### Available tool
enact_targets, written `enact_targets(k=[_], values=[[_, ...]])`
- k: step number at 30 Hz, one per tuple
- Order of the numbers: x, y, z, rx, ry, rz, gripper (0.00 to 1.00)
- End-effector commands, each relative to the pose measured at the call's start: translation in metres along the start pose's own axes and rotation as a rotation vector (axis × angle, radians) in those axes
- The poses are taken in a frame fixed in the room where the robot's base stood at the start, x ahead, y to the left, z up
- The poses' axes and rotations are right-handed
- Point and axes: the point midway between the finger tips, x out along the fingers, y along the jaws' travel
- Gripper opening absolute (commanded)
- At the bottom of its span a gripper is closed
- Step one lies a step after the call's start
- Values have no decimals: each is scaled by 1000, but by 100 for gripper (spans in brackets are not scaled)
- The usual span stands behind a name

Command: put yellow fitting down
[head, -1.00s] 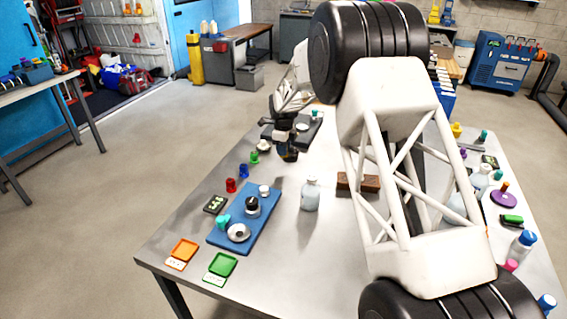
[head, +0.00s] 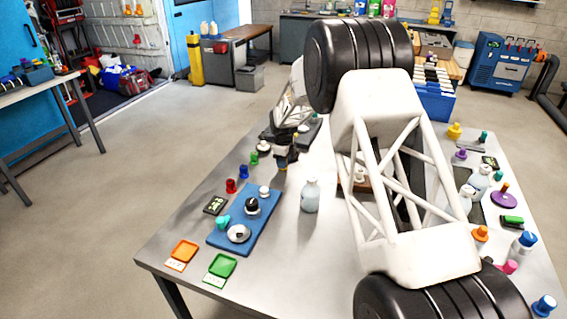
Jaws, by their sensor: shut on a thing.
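My gripper (head: 286,156) is small in the head view, above the far left part of the grey table. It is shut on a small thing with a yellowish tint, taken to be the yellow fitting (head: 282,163). The fingers hide most of it. I cannot tell whether it touches the table. Another yellow piece (head: 454,131) stands at the table's far right.
Green (head: 254,158), blue (head: 243,171) and red (head: 231,186) fittings stand left of the gripper. My arm covers the table's middle right.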

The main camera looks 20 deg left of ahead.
Motion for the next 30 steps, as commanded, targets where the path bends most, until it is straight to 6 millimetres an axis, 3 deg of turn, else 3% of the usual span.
enact_targets(k=[15, 16, 20, 30], values=[[7, 0, 0, 0, 0, 0, 4], [6, 0, 0, 0, 0, 0, 34], [6, 0, 0, 0, 0, 0, 54], [5, 0, 0, 0, 0, 0, 55]])
